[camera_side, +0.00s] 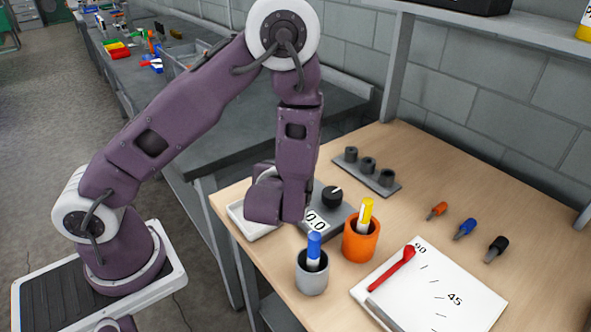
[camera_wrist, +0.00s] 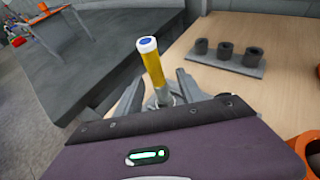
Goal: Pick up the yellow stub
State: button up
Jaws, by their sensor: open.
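The yellow stub (camera_wrist: 154,72) is a yellow cylinder with a white end marked by a blue disc. In the wrist view it stands up between the two fingers of my gripper (camera_wrist: 158,88), its lower end near a pale ring. My gripper is open, with a finger on each side of the stub; I cannot tell whether either touches it. In the side view my gripper (camera_side: 272,205) is low over the back left of the wooden table, and the stub is hidden behind my wrist there.
A white tray (camera_side: 244,222) and a grey scale (camera_side: 333,224) are close to my gripper. The orange cup (camera_side: 360,246) holds a yellow marker, and the grey cup (camera_side: 312,281) a blue one. A three-socket block (camera_side: 366,175) stands behind. A white angle board (camera_side: 430,300) lies in front.

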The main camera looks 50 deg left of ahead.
jog(key=x, duration=0.5)
jog(key=shift+w+a+r, duration=0.25)
jog(key=shift+a, duration=0.2)
grip_shut()
